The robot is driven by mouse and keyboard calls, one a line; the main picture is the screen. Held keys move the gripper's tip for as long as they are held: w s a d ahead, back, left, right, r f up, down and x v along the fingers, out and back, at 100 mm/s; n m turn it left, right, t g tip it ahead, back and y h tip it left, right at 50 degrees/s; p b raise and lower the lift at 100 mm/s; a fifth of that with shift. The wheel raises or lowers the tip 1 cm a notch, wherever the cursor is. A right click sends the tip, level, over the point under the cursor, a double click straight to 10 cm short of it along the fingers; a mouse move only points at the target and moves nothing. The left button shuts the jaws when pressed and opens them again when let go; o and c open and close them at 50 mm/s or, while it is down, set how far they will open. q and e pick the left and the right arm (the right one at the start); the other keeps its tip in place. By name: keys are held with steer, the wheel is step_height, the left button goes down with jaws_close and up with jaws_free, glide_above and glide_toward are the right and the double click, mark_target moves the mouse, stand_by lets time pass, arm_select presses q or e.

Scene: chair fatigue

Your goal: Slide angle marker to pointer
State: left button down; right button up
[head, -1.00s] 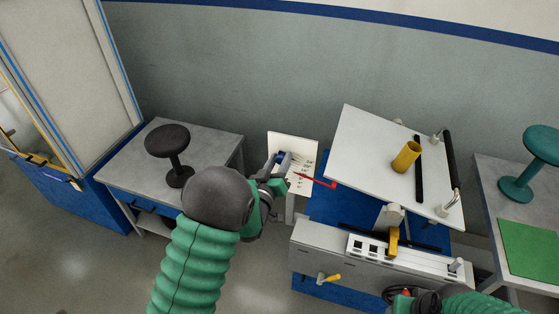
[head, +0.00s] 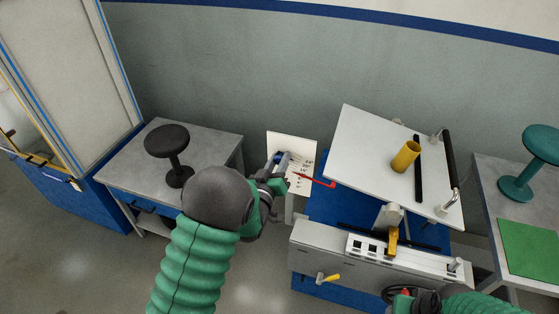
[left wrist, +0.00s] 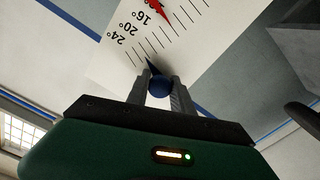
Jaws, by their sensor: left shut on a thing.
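The white angle scale board (head: 305,142) stands left of the tilted white panel in the head view. It also shows in the left wrist view (left wrist: 105,62), with 16°, 20° and 24° marks. The red pointer (head: 320,181) reaches across it; its tip (left wrist: 158,9) is near the 16° label. The blue angle marker (left wrist: 159,86) has a round knob and a dark pointed tip near the 20° and 24° ticks, apart from the red tip. My left gripper (left wrist: 159,88) is shut on the knob; it shows in the head view (head: 281,164) too.
The tilted white panel (head: 365,145) carries a yellow cylinder (head: 405,157). A grey machine rail (head: 320,249) stands in front. A black stool (head: 170,147) is on the left table (head: 215,150). A teal stool (head: 535,150) and green mat (head: 530,247) are at right.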

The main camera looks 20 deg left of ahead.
arm_select(q)
steer(key=shift+d+f, duration=0.1)
stand_by(0.4)
step_height(320, 180, down, 6)
steer(key=a+n+b, duration=0.1)
steer(key=b, duration=0.4)
steer(key=shift+a+n+b, duration=0.35)
steer(key=shift+n, duration=0.05)
steer(key=c, duration=1.1)
jaws_free()
steer(key=s+p, duration=0.6)
steer(key=s, duration=1)
steer(key=shift+s+a+p, duration=0.25)
steer(key=shift+s+p, duration=0.1)
steer(key=shift+s, duration=0.05)
